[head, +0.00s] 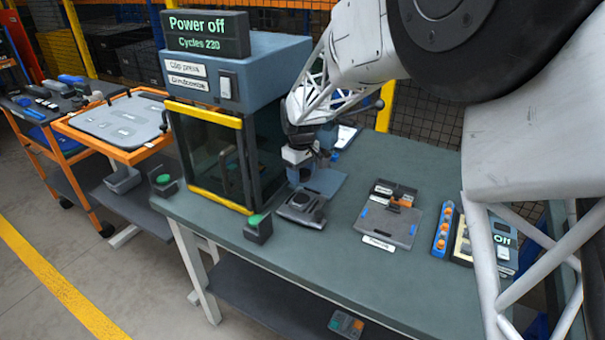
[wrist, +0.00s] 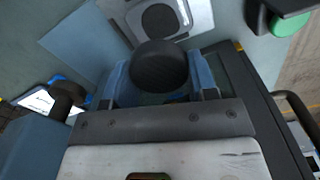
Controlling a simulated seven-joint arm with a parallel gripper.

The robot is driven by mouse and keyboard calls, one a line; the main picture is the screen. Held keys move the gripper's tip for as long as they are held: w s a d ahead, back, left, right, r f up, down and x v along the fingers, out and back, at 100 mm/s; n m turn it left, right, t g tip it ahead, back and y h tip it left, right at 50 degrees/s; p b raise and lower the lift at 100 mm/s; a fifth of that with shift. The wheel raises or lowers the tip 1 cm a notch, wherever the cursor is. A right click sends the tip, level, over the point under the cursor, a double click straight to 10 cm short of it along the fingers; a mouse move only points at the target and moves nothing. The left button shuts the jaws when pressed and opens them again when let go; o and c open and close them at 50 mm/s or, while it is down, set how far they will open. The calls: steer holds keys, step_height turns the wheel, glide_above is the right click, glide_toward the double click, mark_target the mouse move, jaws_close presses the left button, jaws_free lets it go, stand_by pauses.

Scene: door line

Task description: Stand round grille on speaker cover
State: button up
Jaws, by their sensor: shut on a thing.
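My gripper (head: 308,165) is over the bench, just right of the press. In the wrist view its blue fingers are shut on the round grille (wrist: 160,67), a dark disc with a textured face. The grille's far edge overlaps the near part of a light grey piece with a dark round centre (wrist: 160,20), which looks like the speaker cover. In the head view this piece appears to be in the dark fixture (head: 301,208) in front of the gripper. I cannot tell how high the grille is above it. The grille is hard to make out in the head view.
The press (head: 235,110) reads "Power off" and stands close left. A green button box (head: 258,228) is at the front edge. A grey tray (head: 387,222) with parts and a blue strip of orange pieces (head: 444,230) lie right. Bare bench lies between fixture and tray.

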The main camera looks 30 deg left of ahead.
mark_target(301, 198)
steer(key=shift+f, duration=0.1)
steer(key=shift+f, duration=2.9)
steer(key=shift+f, duration=0.55)
stand_by(1.6)
steer(key=o, duration=1)
steer(key=shift+r, duration=0.15)
steer(key=shift+r, duration=3.8)
